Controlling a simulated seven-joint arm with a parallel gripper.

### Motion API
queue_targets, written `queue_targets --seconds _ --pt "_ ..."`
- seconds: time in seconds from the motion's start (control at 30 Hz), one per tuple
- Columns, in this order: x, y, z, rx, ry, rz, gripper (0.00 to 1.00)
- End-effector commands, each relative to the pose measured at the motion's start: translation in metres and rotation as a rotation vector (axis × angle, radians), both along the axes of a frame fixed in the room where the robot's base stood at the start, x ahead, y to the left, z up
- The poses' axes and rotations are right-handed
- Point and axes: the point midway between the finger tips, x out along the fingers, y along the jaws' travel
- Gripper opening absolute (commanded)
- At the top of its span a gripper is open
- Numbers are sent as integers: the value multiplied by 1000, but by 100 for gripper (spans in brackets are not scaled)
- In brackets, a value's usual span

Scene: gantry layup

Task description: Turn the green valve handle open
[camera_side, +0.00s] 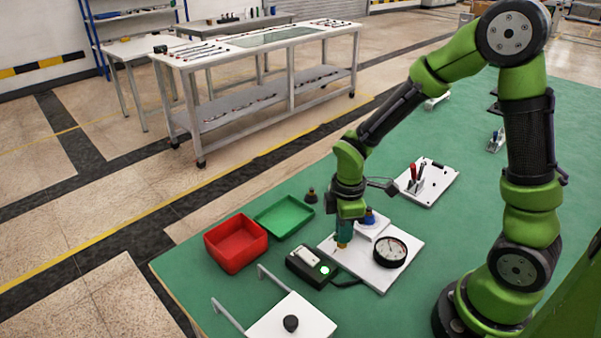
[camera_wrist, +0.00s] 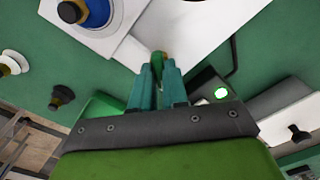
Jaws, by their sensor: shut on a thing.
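My gripper (camera_side: 344,232) points down over the white board (camera_side: 378,279) with the round gauge. In the wrist view its two teal fingers (camera_wrist: 159,78) are closed on the green valve handle (camera_wrist: 155,92).
A round gauge (camera_side: 390,252) and a blue knob (camera_side: 368,218) stand close to my gripper. A dark box with a lit green button (camera_side: 324,270) is at its left. A red bin (camera_side: 236,243) and a green tray (camera_side: 285,217) lie further left.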

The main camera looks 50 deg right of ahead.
Motion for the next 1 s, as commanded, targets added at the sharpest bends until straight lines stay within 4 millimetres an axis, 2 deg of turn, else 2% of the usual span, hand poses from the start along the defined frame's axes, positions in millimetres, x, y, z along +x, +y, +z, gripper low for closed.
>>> queue_targets --seconds 0.6,1.0 --pt "0 0 1 -1 1 -581 0" --pt "0 0 1 0 1 -844 0"
